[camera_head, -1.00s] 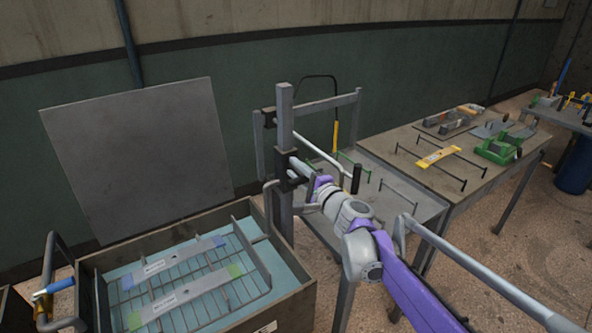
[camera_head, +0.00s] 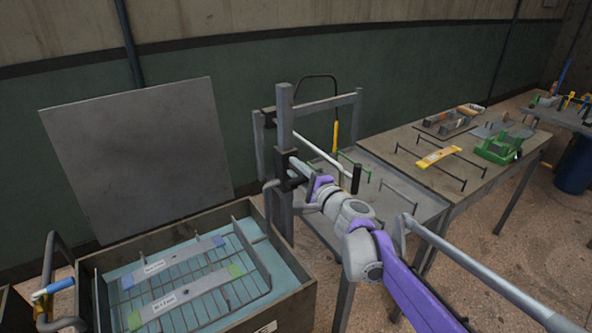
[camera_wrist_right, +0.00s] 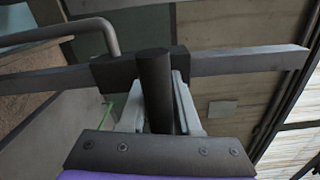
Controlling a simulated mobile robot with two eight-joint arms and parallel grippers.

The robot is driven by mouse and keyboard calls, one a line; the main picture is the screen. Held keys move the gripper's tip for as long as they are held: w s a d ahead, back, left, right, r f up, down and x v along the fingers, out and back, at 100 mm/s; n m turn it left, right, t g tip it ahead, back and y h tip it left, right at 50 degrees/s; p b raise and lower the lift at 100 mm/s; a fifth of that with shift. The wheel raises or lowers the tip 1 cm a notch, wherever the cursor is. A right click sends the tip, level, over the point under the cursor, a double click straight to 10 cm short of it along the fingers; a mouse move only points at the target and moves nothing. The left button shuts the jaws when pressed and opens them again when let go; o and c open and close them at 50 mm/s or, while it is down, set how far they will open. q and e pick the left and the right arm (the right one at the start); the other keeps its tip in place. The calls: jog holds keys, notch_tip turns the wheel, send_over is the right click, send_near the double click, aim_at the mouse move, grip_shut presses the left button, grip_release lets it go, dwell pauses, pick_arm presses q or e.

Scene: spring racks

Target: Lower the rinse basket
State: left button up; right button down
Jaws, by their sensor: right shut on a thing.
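The rinse basket (camera_head: 240,243) is a wire rack inside the open tank (camera_head: 292,285) at lower left in the head view. Two grey labelled strips with blue and green ends lie across it, and pale blue liquid shows around and between its wires. A grey upright post (camera_head: 285,130) with a dark sliding block (camera_head: 284,163) stands at the tank's right corner. My right gripper (camera_head: 298,172) is at this block. In the right wrist view its fingers (camera_wrist_right: 157,105) are shut on a dark cylindrical handle (camera_wrist_right: 154,75). My left gripper is not in view.
A grey lid panel (camera_head: 140,155) stands behind the tank. A blue-handled pipe (camera_head: 52,287) is at the left edge. A lever with a black grip (camera_head: 356,179) reaches right from the post. A workbench (camera_head: 400,150) with racks and a green tool (camera_head: 500,148) stands right.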

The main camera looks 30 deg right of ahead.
notch_tip(320, 180, down, 16)
jog(key=b, duration=0.7)
jog(key=shift+r, duration=0.1)
jog(key=shift+s, duration=0.1)
jog(key=shift+f, duration=0.2)
jog(key=c, duration=0.7)
grip_release()
jog(key=shift+o, duration=0.2)
send_near(289, 209)
jog(key=s, duration=0.4)
jog(key=shift+s+d, duration=0.25)
